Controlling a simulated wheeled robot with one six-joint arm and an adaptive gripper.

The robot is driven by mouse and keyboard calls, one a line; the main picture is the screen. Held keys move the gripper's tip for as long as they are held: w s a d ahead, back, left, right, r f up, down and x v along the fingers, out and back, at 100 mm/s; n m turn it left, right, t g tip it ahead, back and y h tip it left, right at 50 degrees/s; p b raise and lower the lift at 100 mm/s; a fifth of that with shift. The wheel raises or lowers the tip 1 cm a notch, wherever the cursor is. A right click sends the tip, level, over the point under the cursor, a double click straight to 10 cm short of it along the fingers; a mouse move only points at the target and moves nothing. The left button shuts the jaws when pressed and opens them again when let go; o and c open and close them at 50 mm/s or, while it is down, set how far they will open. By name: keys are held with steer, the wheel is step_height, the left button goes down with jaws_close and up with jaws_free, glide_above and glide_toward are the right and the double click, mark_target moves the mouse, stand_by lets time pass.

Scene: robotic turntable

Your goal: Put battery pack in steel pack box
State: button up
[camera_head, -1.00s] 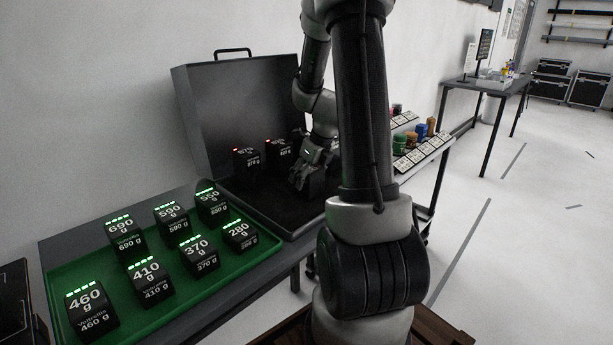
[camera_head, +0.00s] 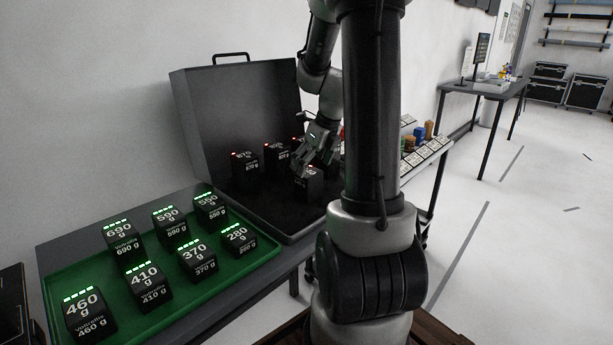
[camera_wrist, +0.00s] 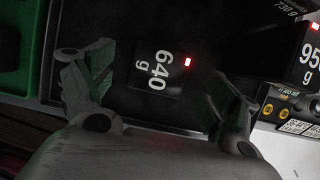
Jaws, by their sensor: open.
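The steel pack box (camera_head: 188,115) is a dark open case with its lid raised against the wall. Several black battery packs with red lights stand inside, including one at the left (camera_head: 244,168) and one in the middle (camera_head: 275,158). A front pack (camera_head: 308,183) stands under my gripper (camera_head: 318,160). In the wrist view a 640 g pack (camera_wrist: 155,72) with one red light lies between the spread fingers of my gripper (camera_wrist: 160,75). The fingers stand apart from the pack's sides, and nothing is held.
A green tray (camera_head: 180,302) at the front left holds several packs with green lights, such as 280 g (camera_head: 238,240) and 460 g (camera_head: 88,315). A rack with coloured items (camera_head: 420,137) stands right of the box. The floor (camera_head: 500,270) at the right is clear.

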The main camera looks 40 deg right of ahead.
steer(key=v, duration=0.4)
steer(key=shift+r, duration=0.25)
steer(key=shift+s+r, duration=0.2)
steer(key=shift+r, duration=0.1)
steer(key=s+a+r+n, duration=0.6)
steer(key=a+n, duration=0.4)
steer(key=n, duration=0.4)
steer(key=s+a+n, duration=0.3)
steer(key=s+n, duration=0.3)
steer(key=n, duration=0.4)
steer(key=s+a+n, duration=0.3)
steer(key=s+n, duration=0.3)
steer(key=n, duration=0.4)
steer(key=shift+r+h, duration=0.3)
steer(key=shift+r, duration=0.2)
steer(key=shift+c, duration=0.3)
